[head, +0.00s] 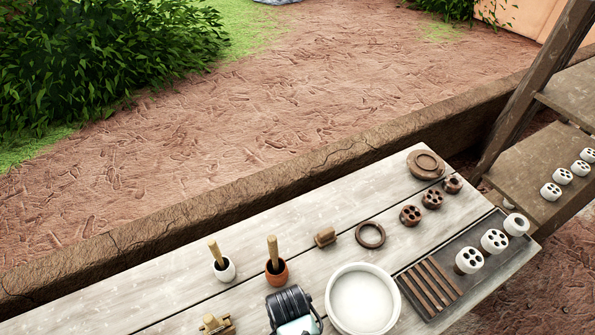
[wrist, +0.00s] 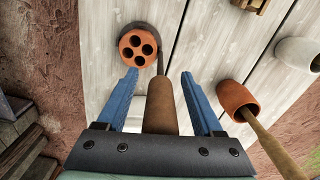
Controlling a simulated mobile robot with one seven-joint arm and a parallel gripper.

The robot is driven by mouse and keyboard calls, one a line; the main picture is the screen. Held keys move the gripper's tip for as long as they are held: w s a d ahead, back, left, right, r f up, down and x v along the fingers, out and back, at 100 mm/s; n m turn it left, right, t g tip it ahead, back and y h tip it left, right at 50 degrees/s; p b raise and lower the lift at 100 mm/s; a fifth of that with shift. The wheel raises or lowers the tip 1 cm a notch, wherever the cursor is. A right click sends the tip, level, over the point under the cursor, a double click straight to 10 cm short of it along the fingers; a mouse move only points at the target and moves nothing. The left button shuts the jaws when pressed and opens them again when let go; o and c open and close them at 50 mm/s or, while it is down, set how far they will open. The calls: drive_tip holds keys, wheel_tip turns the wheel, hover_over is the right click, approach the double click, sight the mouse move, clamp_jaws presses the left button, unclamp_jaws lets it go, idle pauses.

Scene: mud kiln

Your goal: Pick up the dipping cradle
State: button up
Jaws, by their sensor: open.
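The dipping cradle shows in the wrist view as a brown handle (wrist: 161,103) with a dark rounded end. An orange-brown clay piece with several holes (wrist: 139,48) sits at that end and partly covers it. My gripper (wrist: 159,76) is open, with one blue finger on each side of the handle and gaps showing between. The left fingertip is close to the clay piece; I cannot tell whether they touch. In the head view, the dark body of my gripper stands over the table's front edge and hides the cradle.
A white bowl (head: 395,318) stands just right of my gripper. An orange pot (head: 277,278) and a white pot (head: 226,273), each holding a wooden-handled tool, stand beyond it. A dark tray (head: 477,285) with white holed pieces lies right. A wooden piece (head: 216,325) lies left.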

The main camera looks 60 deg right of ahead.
drive_tip(key=shift+c, duration=0.2)
clamp_jaws()
drive_tip(key=shift+r, duration=0.1)
wheel_tip(320, 180, up, 10)
drive_tip(key=shift+b, duration=0.6)
